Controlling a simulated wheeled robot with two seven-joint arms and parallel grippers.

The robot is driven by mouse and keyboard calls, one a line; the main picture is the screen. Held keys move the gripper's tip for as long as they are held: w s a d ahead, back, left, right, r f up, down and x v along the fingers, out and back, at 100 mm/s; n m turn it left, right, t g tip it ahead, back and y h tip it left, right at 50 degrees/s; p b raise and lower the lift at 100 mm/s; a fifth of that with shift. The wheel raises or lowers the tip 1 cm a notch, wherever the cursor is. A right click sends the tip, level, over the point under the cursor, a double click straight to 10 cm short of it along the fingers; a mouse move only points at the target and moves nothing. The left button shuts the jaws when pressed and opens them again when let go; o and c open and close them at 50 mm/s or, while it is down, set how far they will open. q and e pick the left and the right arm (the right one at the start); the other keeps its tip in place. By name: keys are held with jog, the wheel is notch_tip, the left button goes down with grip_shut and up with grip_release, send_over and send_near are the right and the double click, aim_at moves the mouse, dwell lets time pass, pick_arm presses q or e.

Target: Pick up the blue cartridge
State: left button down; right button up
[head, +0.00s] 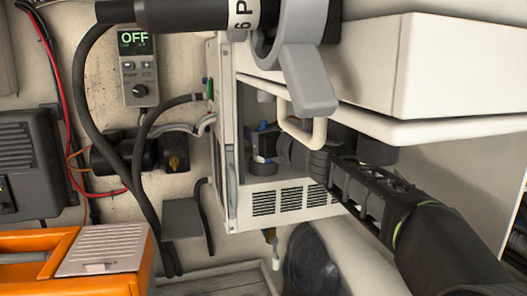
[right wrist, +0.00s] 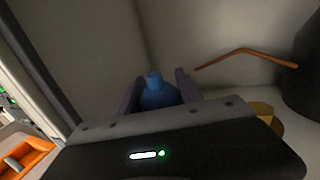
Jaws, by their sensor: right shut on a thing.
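The blue cartridge (head: 262,127) shows only in part in the head view, inside the open white cabinet. In the right wrist view the blue cartridge (right wrist: 157,94) has a rounded body and a narrower neck, and it sits between my two fingers. My right gripper (head: 266,160) reaches into the cabinet from the right and is shut on the cartridge. It also shows in the right wrist view (right wrist: 158,80), with a finger on each side. The cartridge's lower part is hidden by the gripper. My left gripper is not in view.
A white cabinet (head: 285,202) with vents surrounds the gripper, and a cream handle (head: 303,134) hangs close above it. A grey lever (head: 305,80) is overhead. A control box (head: 136,65) reading OFF and black hoses are left. An orange case (head: 35,240) stands lower left.

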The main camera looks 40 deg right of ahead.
grip_shut()
jog(key=shift+r, duration=0.15)
notch_tip(320, 180, up, 3)
jog(key=shift+r+p, duration=0.1)
jog(key=shift+p, duration=1.1)
jog(key=s+a+b, duration=0.1)
jog(key=s+b, duration=0.2)
jog(key=s, duration=1.5)
jog(key=shift+a, duration=0.15)
